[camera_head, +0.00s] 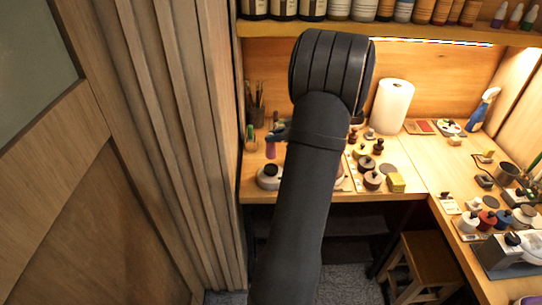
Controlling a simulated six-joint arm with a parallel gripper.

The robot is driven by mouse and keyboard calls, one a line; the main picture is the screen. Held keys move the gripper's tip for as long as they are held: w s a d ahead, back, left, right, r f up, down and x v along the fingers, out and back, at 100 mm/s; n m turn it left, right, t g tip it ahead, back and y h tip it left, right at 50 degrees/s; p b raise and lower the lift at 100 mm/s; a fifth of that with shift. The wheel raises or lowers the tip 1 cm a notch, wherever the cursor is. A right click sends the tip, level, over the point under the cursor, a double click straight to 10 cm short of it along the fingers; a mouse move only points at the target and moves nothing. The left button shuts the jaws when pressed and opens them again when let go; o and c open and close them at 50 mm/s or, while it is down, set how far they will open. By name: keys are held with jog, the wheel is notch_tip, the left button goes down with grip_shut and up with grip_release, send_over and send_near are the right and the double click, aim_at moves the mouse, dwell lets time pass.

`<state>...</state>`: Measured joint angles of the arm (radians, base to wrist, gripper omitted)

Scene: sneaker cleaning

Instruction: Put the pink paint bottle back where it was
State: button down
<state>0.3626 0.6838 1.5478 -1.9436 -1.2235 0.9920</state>
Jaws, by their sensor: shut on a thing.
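The pink paint bottle (270,150) shows as a small pinkish-purple shape at the left end of the workbench. My gripper (276,136) is just above it, shut on the bottle's upper part. Most of the gripper is hidden behind my dark arm, which crosses the middle of the view. I cannot tell whether the bottle's base touches the bench.
A white round-bodied item with a dark top (268,177) stands in front of the bottle near the bench edge. A green bottle (250,135) and a brush holder (257,115) are behind left. Several small bottles, a paper towel roll (391,106) and a stool (424,270) are to the right.

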jog(key=shift+w+d+t, duration=0.25)
jog(key=shift+w+t, duration=0.05)
jog(key=w+d+m+t+h, duration=0.4)
jog(key=d+m+t, duration=0.1)
jog(key=d+m, duration=0.15)
jog(key=shift+m+h, duration=0.45)
jog(key=shift+h, duration=0.15)
jog(key=shift+w+a+f, duration=1)
jog(key=shift+a+f, duration=0.3)
jog(key=shift+f, duration=0.7)
jog(key=shift+w+a+f, duration=1.05)
jog(key=shift+a+f, duration=0.25)
jog(key=shift+f, duration=0.75)
jog(key=shift+w+a+f, duration=1)
jog(key=shift+a+f, duration=0.3)
jog(key=shift+f, duration=0.7)
jog(key=shift+f, duration=0.2)
jog(key=c, duration=1.3)
grip_release()
